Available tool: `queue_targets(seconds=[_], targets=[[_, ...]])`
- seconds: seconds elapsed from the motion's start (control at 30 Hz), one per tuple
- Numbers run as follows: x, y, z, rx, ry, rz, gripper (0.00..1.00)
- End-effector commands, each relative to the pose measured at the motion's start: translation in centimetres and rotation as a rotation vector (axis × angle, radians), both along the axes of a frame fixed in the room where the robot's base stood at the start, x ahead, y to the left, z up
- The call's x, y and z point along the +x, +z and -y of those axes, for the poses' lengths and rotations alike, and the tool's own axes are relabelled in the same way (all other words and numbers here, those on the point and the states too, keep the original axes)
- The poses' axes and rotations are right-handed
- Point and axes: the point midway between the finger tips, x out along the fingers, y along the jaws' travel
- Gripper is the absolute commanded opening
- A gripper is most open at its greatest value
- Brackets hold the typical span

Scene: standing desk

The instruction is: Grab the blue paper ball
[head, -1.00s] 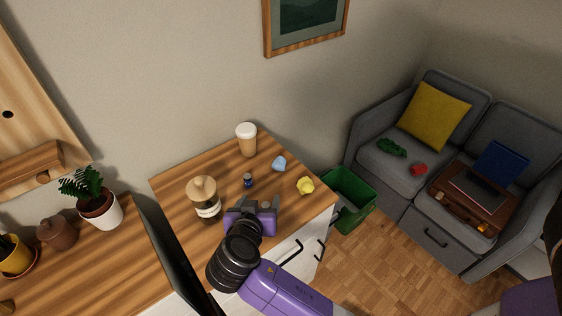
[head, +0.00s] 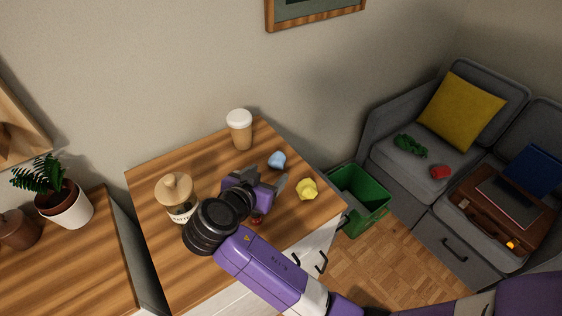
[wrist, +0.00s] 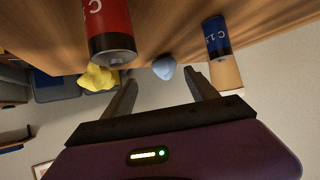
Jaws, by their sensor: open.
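The blue paper ball (head: 277,160) lies on the wooden desk top (head: 215,160), near its back right edge. In the wrist view the blue paper ball (wrist: 164,68) shows beyond and between the two fingers. My gripper (head: 262,178) is open and empty, with its fingers toward the ball and apart from it. In the wrist view my gripper (wrist: 160,95) has its fingers spread wide.
A yellow crumpled ball (head: 307,189) lies right of my gripper. A lidded cup (head: 240,130) stands behind, a jar (head: 174,198) to the left. A red battery (wrist: 108,30) and a blue battery (wrist: 217,38) are close by. A green bin (head: 362,200) stands beside the desk.

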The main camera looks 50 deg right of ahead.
Motion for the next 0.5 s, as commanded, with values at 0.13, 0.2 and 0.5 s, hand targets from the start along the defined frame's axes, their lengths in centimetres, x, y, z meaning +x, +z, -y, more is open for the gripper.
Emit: queue_targets(seconds=[0.13,0.2,0.5], targets=[[0.2,-0.9,0.7,0.0,-0.002,-0.001,0.67],[0.5,-1.1,1.3,-0.001,-0.001,-0.002,0.67],[2.0,-2.1,4.1,0.001,-0.002,0.0,0.67]])
